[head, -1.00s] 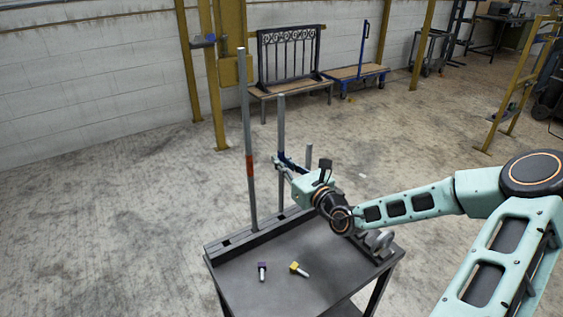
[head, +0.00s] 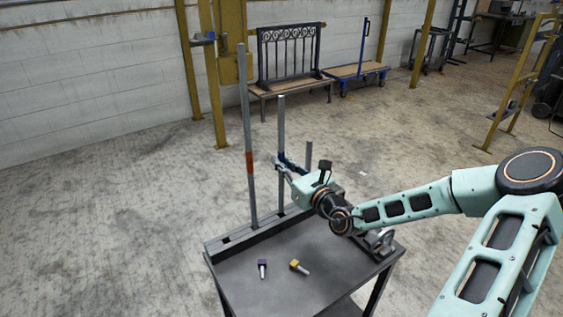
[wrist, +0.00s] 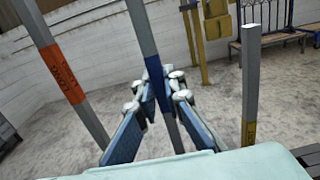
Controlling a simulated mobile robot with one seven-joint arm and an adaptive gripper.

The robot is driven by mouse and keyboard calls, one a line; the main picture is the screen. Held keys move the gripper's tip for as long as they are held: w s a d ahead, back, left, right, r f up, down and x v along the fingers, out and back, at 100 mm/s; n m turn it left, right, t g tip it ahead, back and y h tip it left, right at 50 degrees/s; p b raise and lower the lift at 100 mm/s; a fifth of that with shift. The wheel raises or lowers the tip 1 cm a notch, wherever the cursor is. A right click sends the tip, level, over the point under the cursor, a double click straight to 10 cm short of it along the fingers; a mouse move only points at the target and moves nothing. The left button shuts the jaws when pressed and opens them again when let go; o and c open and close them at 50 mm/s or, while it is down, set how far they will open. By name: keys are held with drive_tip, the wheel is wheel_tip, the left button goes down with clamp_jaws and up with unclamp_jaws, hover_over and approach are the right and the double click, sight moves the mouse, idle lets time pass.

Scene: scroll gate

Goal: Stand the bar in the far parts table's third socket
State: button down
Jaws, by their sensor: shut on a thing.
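A grey square bar with a blue band (wrist: 151,60) stands about upright between my gripper's fingers; it also shows in the head view (head: 281,125). My gripper (head: 282,163) is shut on it around mid-height, and its fingers flank the bar in the wrist view (wrist: 158,88). The bar's lower end comes down at the dark socket rail (head: 245,233) along the table's far edge; I cannot tell how deep its foot sits. A taller bar with an orange band (head: 250,165) stands in the rail to the left. A short bar with a yellow band (wrist: 250,90) stands to the right.
A grey metal fitting (head: 380,240) is at the right end. An empty slot (head: 227,242) shows at the rail's left end.

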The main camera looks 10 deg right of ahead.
sight(283, 180)
drive_tip(key=shift+f+b, duration=1.3)
drive_tip(key=shift+f, duration=1.75)
idle(1.4)
drive_tip(key=c, duration=2)
unclamp_jaws()
drive_tip(key=shift+o, duration=0.2)
drive_tip(key=shift+f, duration=0.15)
drive_tip(key=v, duration=1.2)
